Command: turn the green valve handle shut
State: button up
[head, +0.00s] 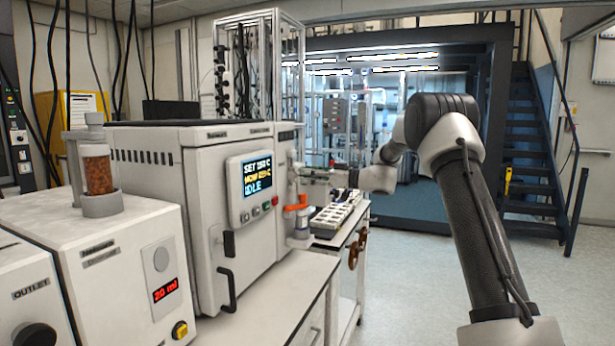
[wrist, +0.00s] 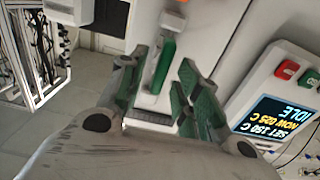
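The green valve handle (wrist: 164,64) shows in the wrist view as a short upright green bar in front of the pale side of the reactor cabinet. My gripper (wrist: 165,72) is open, with one finger to the left of the handle and the other to its right. The handle lies between or just beyond the fingertips; I cannot tell whether either finger touches it. In the head view my gripper (head: 322,174) is at the right side of the white reactor cabinet (head: 205,200), and the handle is too small and covered to make out there.
A screen (head: 257,174) on the cabinet reads IDLE, with red and green buttons below it. An orange fitting (head: 297,206) sits below my gripper. A tray with round pockets (head: 334,215) lies on the bench behind. Open floor (head: 400,290) is to the right.

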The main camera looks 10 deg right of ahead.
jog(key=shift+w+a, duration=0.35)
jog(key=shift+a, duration=0.15)
jog(key=shift+c, duration=0.5)
grip_shut()
